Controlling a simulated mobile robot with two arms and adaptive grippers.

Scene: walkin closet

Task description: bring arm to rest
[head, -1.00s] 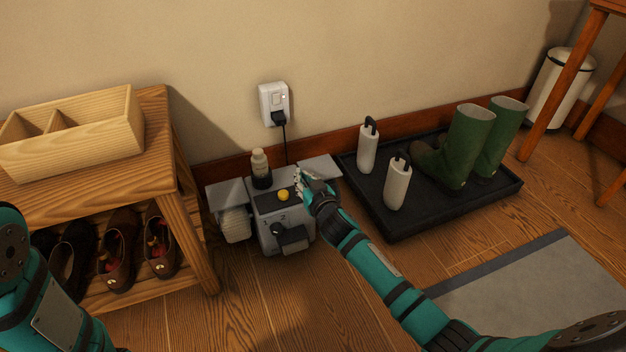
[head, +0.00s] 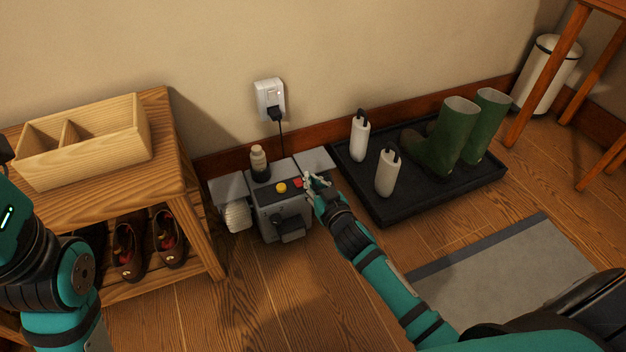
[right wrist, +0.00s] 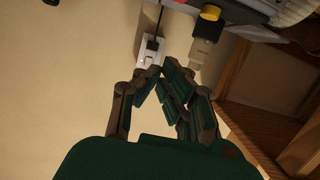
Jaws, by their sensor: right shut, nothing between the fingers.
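My right arm reaches in from the lower right in the head view. Its gripper (head: 312,182) is at the right front of a grey machine (head: 288,217) on the floor; I cannot tell whether it touches the machine. In the right wrist view the right gripper (right wrist: 170,82) is shut with its fingertips together and nothing between them. The machine has a yellow button (head: 281,188), a red part beside the gripper, and a bottle (head: 259,163) standing at its back. My left arm shows at the left edge of the head view, but its gripper is out of view.
A wooden bench (head: 172,138) with an open box (head: 84,145) on top and shoes (head: 168,235) below stands left. A black tray (head: 385,213) holds green boots (head: 452,137) and two white boot inserts. A grey mat (head: 490,275) lies at right. A cord runs to the wall outlet (head: 270,99).

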